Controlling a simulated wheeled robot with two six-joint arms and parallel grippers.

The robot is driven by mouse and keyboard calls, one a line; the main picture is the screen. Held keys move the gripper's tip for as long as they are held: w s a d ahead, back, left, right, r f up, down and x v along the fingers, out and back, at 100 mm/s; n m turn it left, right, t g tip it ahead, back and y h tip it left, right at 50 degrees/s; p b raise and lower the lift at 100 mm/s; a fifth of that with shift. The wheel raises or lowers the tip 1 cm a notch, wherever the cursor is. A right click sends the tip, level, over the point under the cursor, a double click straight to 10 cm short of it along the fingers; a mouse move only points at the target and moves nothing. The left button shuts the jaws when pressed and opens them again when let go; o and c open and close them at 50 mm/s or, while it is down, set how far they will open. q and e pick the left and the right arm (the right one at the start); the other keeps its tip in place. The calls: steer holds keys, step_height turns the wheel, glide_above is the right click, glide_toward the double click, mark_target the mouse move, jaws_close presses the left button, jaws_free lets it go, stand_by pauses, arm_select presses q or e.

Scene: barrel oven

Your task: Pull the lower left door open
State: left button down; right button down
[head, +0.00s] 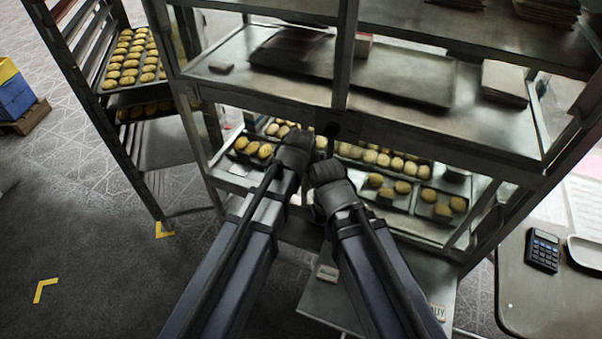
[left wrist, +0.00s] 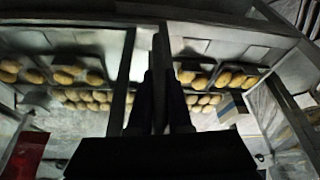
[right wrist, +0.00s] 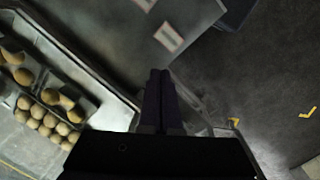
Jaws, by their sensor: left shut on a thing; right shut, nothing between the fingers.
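The lower left part of the metal oven rack (head: 192,130) shows rolls on a tray (head: 232,152) inside. I cannot make out a clear outline of the lower left door. My left gripper (head: 312,143) is at the rack's middle, by the lower compartment. In the left wrist view its fingers (left wrist: 160,88) are shut on a narrow upright grey bar (left wrist: 161,42); I cannot tell if it is the door's handle or edge. My right gripper (head: 319,167) is shut and empty just below the left one. Its closed fingers (right wrist: 160,80) also show in the right wrist view.
A tall tray rack (head: 147,190) with rolls stands at left. A grey panel with labels (head: 340,302) lies low in front of the rack. A table (head: 520,290) with a calculator (head: 543,250) is at right. The floor (head: 90,240) at left is clear.

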arm_select(q)
steer(key=c, duration=0.8)
jaws_free()
steer(key=shift+c, duration=0.2)
steer(key=shift+r, duration=0.1)
steer(key=p+v, duration=0.7)
steer(key=shift+s+r, duration=0.2)
steer(key=shift+r, duration=0.05)
